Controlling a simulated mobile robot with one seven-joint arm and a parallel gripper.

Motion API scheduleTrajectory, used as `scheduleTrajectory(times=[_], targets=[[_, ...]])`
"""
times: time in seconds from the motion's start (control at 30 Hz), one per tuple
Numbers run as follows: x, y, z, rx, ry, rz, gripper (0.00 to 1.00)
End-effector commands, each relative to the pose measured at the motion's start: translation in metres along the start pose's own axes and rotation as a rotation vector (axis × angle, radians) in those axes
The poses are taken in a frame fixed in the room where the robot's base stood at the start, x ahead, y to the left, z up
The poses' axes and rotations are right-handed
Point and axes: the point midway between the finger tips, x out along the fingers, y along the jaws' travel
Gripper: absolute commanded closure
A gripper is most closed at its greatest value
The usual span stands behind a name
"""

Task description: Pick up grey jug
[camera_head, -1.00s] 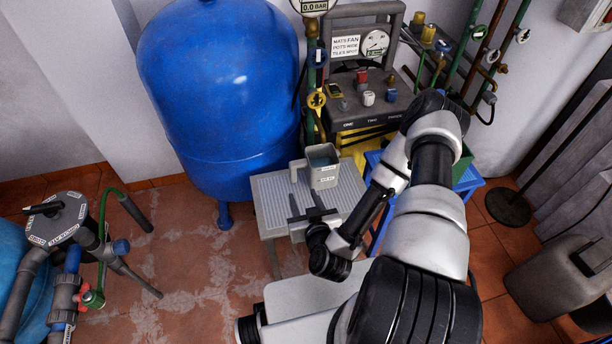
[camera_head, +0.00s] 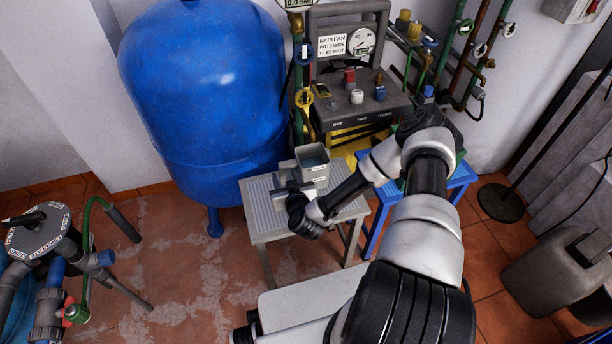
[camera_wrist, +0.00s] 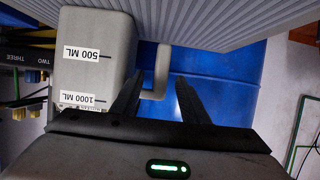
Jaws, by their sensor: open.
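The grey jug (camera_head: 313,165) stands upright on a small grey ribbed table (camera_head: 258,207), with its handle on its left side. In the wrist view the jug (camera_wrist: 97,55) fills the upper left and appears upside down, with 500 ML and 1000 ML labels. Its handle (camera_wrist: 161,70) shows between my fingertips. My gripper (camera_head: 291,182) is open at the near left side of the jug, low over the table. In the wrist view my gripper (camera_wrist: 157,80) has one finger on each side of the handle; contact cannot be told.
A large blue tank (camera_head: 205,90) stands close behind and left of the table. A grey control panel (camera_head: 360,105) with knobs is behind the jug. A blue stool (camera_head: 455,182) stands to the right. The left part of the tabletop is clear.

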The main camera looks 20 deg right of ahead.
Motion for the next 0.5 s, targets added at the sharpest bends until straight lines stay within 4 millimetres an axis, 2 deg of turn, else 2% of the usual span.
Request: scheduleTrajectory(times=[0.13, 0.37, 0.4, 0.5], targets=[[0.016, 0.0, 0.0, 0.0, 0.001, 0.0, 0.59], [0.018, -0.001, -0.001, -0.001, 0.0, -0.001, 0.59], [0.018, -0.001, -0.001, -0.001, 0.0, -0.001, 0.61], [0.018, -0.001, -0.001, -0.001, 0.001, -0.001, 0.78]])
